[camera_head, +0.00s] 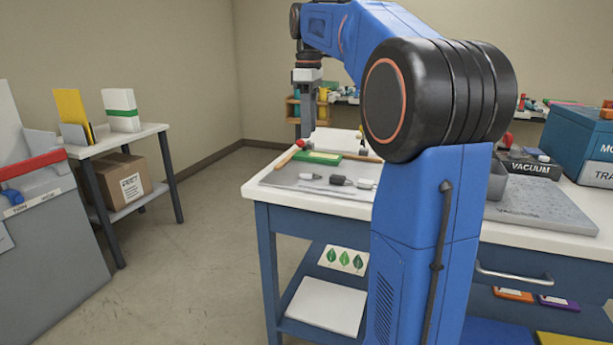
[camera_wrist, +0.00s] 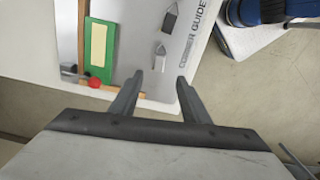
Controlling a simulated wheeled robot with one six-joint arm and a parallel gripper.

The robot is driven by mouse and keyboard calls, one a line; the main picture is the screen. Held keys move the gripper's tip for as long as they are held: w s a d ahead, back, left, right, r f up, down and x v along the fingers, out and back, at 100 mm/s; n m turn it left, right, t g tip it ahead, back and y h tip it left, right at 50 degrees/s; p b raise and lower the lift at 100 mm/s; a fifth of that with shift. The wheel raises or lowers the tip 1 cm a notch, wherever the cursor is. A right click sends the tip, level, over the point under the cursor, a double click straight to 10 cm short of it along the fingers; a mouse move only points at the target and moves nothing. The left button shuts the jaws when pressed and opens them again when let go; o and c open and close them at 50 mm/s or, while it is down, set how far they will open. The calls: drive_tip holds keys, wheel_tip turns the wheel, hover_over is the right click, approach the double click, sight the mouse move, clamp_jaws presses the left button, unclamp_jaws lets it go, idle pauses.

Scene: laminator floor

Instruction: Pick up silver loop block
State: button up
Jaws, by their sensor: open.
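A small light silver-grey block with a loop-like end (camera_wrist: 159,52), which looks like the silver loop block, lies on a pale grey mat (camera_wrist: 145,25) in the wrist view. A darker grey block with a loop (camera_wrist: 169,21) lies just beyond it. In the head view a row of small blocks lies on the mat: a light one at the left (camera_head: 311,176), a dark one in the middle (camera_head: 340,180) and a whitish one at the right (camera_head: 366,183). My gripper (camera_wrist: 160,78) is open and empty, its fingertips above the mat's edge, pointing toward the silver block.
A green card or pad (camera_wrist: 99,52) and a red-ended tool (camera_wrist: 94,83) lie beside the blocks. A vacuum box (camera_head: 530,166) and blue case (camera_head: 580,140) stand at the right of the bench. A side table (camera_head: 140,133) is at the left; open floor lies between.

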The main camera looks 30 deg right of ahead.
hover_over(306, 172)
drive_tip(key=f, duration=0.7)
drive_tip(key=shift+s+d+f, duration=0.1)
drive_tip(key=shift+s+d, duration=0.15)
drive_tip(key=shift+d, duration=0.05)
drive_tip(key=shift+w+a+f, duration=0.1)
drive_tip(key=shift+w+f, duration=0.05)
drive_tip(key=shift+f, duration=1.2)
drive_tip(key=shift+w+a+f, duration=0.1)
drive_tip(key=shift+f, duration=1.25)
drive_tip(key=shift+c, duration=0.7)
clamp_jaws()
